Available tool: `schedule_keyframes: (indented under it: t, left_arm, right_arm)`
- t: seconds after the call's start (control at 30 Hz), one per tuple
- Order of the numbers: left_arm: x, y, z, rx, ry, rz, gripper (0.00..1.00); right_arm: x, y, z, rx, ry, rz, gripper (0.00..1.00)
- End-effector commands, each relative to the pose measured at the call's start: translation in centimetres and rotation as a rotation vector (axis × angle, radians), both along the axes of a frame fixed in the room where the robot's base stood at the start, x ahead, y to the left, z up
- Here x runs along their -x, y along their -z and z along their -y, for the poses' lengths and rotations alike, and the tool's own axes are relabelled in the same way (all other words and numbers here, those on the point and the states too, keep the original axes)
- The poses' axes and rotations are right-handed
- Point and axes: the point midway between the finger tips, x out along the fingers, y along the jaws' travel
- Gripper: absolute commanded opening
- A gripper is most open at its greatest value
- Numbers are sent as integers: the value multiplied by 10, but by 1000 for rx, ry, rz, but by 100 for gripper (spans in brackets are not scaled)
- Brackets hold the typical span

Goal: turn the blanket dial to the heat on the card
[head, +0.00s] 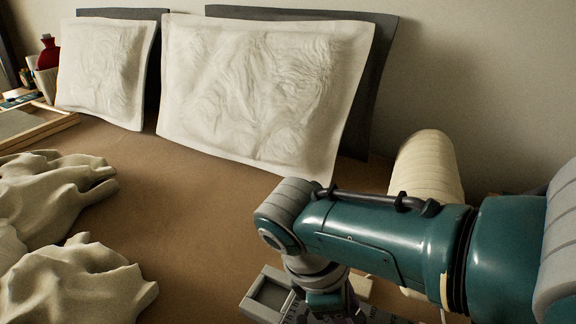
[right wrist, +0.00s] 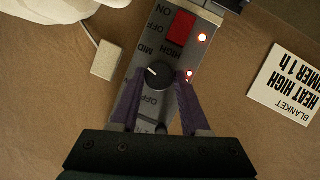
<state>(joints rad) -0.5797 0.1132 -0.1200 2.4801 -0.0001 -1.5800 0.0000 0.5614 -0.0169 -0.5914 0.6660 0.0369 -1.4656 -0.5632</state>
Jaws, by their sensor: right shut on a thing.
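The grey blanket control box (right wrist: 130,92) lies beneath my right gripper, upside down in the right wrist view. Its round dark dial (right wrist: 158,74) sits between the purple fingers of my right gripper (right wrist: 160,88), which is shut on it. The dial's white mark points up-left in the picture, toward the MID label; HIGH is just right of MID. The white card (right wrist: 287,85) reads BLANKET, HEAT HIGH, TIMER 1 h, also upside down. In the head view my right arm hides most of the box. My left gripper is in neither view.
The box has a red switch (right wrist: 181,28) and two lit red lamps. A small pale block (right wrist: 107,60) lies beside it. In the head view, crumpled cloth (head: 70,280) lies left, pillows (head: 255,90) lean at the back, and a cream roll (head: 428,165) stands behind my arm.

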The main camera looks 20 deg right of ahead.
Motion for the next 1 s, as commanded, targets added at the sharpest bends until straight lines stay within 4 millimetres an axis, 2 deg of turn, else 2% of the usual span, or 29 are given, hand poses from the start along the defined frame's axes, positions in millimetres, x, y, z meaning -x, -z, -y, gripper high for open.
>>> schedule_keyframes:
  t: [0.5, 1.0]
  left_arm:
    - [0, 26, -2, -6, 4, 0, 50]
    - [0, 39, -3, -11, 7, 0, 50]
  right_arm:
    - [-3, 2, 2, 0, 493, -1, 0]
    - [-5, 1, 5, 0, 962, -2, 0]
